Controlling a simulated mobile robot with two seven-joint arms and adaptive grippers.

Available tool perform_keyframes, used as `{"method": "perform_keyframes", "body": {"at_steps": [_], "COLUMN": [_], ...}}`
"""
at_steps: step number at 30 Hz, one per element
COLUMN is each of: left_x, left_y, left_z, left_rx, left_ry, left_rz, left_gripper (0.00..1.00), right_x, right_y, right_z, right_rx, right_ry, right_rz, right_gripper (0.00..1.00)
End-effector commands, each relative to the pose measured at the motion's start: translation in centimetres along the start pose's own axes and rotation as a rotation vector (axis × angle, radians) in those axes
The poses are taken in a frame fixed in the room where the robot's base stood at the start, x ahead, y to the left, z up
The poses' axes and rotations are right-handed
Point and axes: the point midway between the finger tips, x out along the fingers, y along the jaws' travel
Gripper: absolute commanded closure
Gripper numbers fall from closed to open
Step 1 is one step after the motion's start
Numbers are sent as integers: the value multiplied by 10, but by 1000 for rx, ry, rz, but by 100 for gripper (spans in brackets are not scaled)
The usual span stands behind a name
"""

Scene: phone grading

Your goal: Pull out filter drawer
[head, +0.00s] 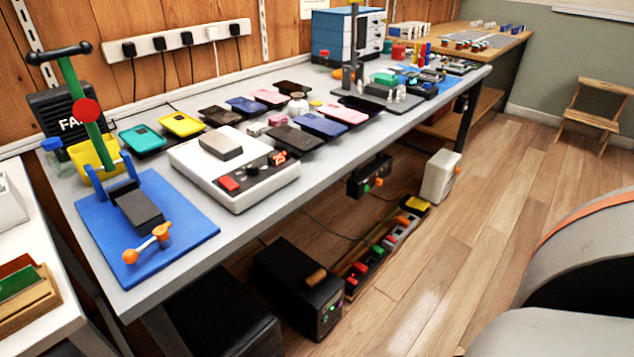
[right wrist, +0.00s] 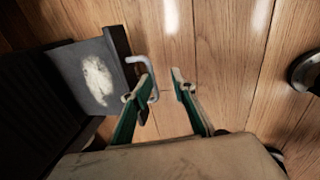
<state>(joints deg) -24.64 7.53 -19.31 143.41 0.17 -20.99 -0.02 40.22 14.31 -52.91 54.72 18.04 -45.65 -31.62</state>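In the right wrist view a grey filter drawer (right wrist: 72,70) with a pale dusty patch sticks out of a dark housing (right wrist: 35,125) at the left. Its dark front plate (right wrist: 118,42) carries a light bent handle (right wrist: 140,62). My right gripper (right wrist: 163,82) is open, with a gap between its green fingers. The left finger's tip is beside or over the lower end of the handle; contact cannot be told. The right finger stands clear over the floor. My left gripper is in neither view. I cannot tell which box in the head view holds the drawer.
In the head view a black box (head: 298,285) and a strip of coloured parts (head: 385,245) are on the floor under the grey workbench (head: 262,205). A small black unit (head: 370,178) is under the bench edge.

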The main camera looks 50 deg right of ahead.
Motion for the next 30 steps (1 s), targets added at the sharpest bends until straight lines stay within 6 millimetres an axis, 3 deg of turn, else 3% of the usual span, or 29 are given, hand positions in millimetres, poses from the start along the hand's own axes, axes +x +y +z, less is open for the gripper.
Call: {"method": "perform_keyframes", "body": {"at_steps": [1, 19, 30], "left_x": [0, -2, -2], "left_y": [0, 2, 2], "left_z": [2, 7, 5], "left_rx": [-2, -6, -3], "left_ry": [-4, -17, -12], "left_rz": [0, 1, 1], "left_gripper": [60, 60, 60], "right_x": [4, -4, -45], "right_y": [-10, -1, 6], "right_z": [4, 1, 1], "right_rx": [-1, 0, -1], "right_ry": [-7, -2, -1], "right_rz": [-14, -3, -3], "right_gripper": [77, 77, 77]}}
